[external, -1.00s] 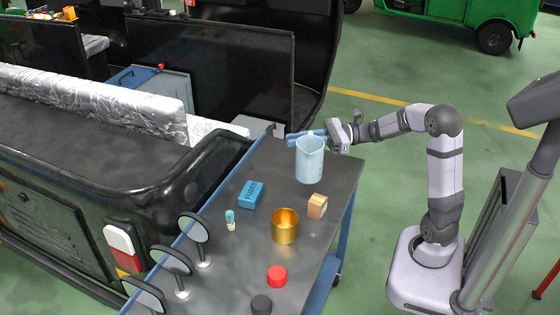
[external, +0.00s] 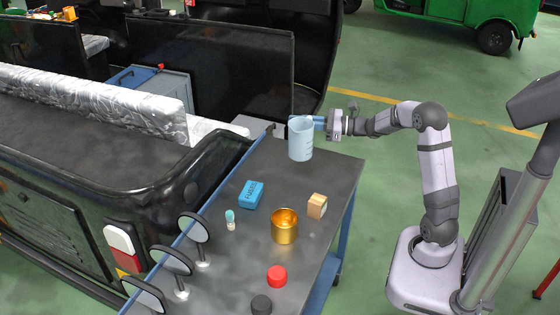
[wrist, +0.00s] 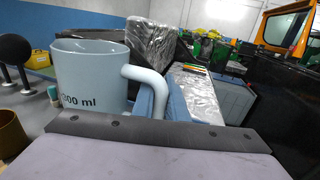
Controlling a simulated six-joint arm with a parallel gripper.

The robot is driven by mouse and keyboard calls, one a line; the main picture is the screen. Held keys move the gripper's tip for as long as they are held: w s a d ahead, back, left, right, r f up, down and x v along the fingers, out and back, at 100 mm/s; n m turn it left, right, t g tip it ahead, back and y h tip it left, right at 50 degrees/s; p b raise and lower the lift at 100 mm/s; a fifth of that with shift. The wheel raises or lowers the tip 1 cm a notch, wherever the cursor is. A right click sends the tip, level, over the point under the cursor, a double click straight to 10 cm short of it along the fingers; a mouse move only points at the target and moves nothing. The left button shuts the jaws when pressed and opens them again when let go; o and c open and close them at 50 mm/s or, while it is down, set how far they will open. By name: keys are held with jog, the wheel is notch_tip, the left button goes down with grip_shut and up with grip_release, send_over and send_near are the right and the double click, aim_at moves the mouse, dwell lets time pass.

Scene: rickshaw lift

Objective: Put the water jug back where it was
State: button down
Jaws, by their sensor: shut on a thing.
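The water jug (external: 300,141) is a pale blue measuring jug, upright over the far end of the dark table. In the external view it appears raised above the tabletop, though the exact gap is hard to judge. My gripper (external: 319,123) reaches in from the right and is shut on the jug's handle. In the wrist view the jug (wrist: 90,75) stands at left with "300 ml" on its side, and its handle (wrist: 150,88) runs down to the gripper. The fingertips are partly hidden by the handle and gripper body.
On the table (external: 330,180) stand a blue box (external: 251,194), a gold cup (external: 285,227), a small wooden block (external: 317,206), a small teal-capped bottle (external: 230,220), red (external: 277,276) and black (external: 261,305) round pieces, and several mirrors (external: 193,228) along the left edge. The far right tabletop is clear.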

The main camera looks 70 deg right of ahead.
jog(key=shift+f, duration=6.15)
jog(key=shift+f+b, duration=0.15)
jog(key=shift+b, duration=0.25)
jog(key=c, duration=2.1)
grip_release()
jog(key=shift+f, duration=0.1)
jog(key=o, duration=0.3)
jog(key=shift+o, duration=0.2)
jog(key=shift+r, duration=0.35)
jog(key=v, duration=1.2)
jog(key=shift+f+b, duration=0.15)
jog(key=shift+b, duration=0.2)
